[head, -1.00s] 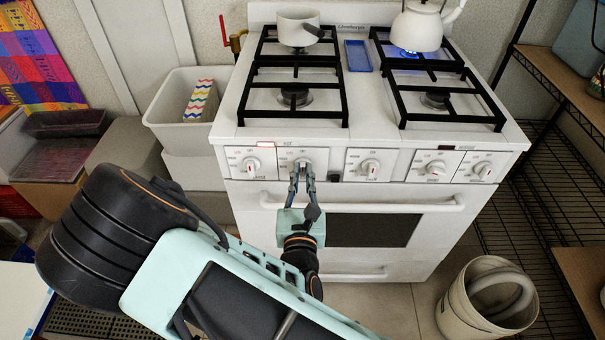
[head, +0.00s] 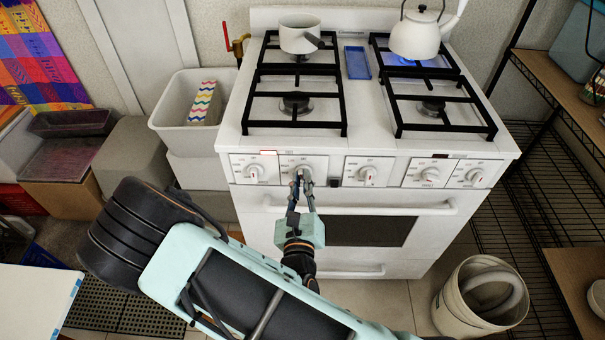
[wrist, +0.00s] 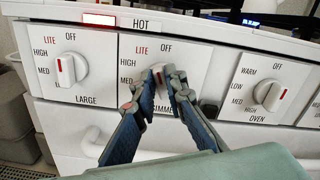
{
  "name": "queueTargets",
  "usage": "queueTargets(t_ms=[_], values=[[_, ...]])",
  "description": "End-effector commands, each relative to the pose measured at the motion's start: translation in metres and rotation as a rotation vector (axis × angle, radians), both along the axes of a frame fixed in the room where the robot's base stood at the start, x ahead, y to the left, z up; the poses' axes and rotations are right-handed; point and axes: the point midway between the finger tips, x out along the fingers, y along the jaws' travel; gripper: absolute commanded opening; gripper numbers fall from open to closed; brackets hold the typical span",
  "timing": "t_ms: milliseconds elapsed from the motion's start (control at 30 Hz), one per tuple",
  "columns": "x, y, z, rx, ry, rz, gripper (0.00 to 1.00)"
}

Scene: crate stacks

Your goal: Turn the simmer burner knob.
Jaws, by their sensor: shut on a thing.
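The simmer burner knob (wrist: 157,73) is the second from the left on the stove's front panel, and its label is partly hidden behind a finger. My gripper (head: 301,177) is at this knob, and in the wrist view its fingers (wrist: 167,76) are closed around it from both sides. The fingers hide much of the knob, so I cannot tell its exact setting. LITE, OFF and HIGH are printed around it.
The large burner knob (wrist: 68,69) is close on the left and the oven knob (wrist: 269,94) on the right. The oven handle (head: 400,209) runs below the panel. A pot (head: 299,35) and a kettle (head: 415,38) over a blue flame stand on the stove (head: 365,138).

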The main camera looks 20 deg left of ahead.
Motion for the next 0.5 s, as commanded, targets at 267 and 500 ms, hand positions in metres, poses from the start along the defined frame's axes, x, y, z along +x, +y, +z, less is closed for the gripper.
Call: queueTargets(t_ms=[267, 500], values=[[-0.0001, 0.0012, 0.0012, -0.142, -0.035, -0.001, 0.00], [-0.0002, 0.0017, -0.0004, -0.196, -0.049, 0.000, 0.00]])
